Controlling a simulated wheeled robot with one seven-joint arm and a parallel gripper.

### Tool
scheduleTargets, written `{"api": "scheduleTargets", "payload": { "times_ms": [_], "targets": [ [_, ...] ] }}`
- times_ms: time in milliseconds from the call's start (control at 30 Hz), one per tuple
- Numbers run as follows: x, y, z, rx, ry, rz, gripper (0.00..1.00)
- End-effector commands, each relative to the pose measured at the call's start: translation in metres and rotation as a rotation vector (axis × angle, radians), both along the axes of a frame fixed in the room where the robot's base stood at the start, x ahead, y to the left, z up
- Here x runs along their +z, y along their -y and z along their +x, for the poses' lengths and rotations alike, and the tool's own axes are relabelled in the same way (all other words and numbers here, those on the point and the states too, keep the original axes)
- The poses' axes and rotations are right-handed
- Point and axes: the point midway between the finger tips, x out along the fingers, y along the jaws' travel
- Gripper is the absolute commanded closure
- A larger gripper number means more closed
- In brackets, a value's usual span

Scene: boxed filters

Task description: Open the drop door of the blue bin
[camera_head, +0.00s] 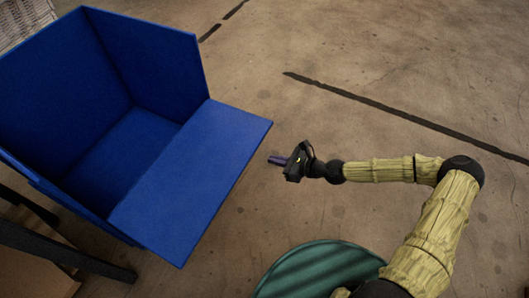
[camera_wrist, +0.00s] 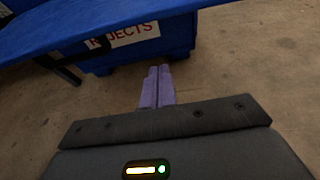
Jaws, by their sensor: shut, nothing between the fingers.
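The blue bin (camera_head: 70,90) stands at the left in the head view, on dark legs. Its drop door (camera_head: 192,170) is folded down and out toward the right, and sticks out from the bin's front like a shelf. The inside of the bin looks empty. My gripper (camera_head: 277,160) is to the right of the door's outer edge, apart from it, with its purple fingers together and nothing between them. In the wrist view the fingers (camera_wrist: 157,86) point at the bin's front, and the door (camera_wrist: 110,24) crosses the top of the picture.
A label reading "REJECTS" (camera_wrist: 124,36) is on the bin's front below the door. A dark stand leg (camera_head: 70,252) and a cardboard box (camera_head: 35,270) are at the lower left. A pale stack (camera_head: 22,20) is at the upper left. The concrete floor to the right is clear.

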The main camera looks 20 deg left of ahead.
Motion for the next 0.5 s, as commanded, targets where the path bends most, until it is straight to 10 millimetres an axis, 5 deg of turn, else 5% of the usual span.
{"api": "scheduleTargets", "payload": {
  "times_ms": [300,500],
  "targets": [
    [-0.02,-0.043,0.005,0.004,0.002,-0.001,1.0],
    [0.002,-0.043,0.005,0.002,0.005,-0.002,1.0]
  ]
}}
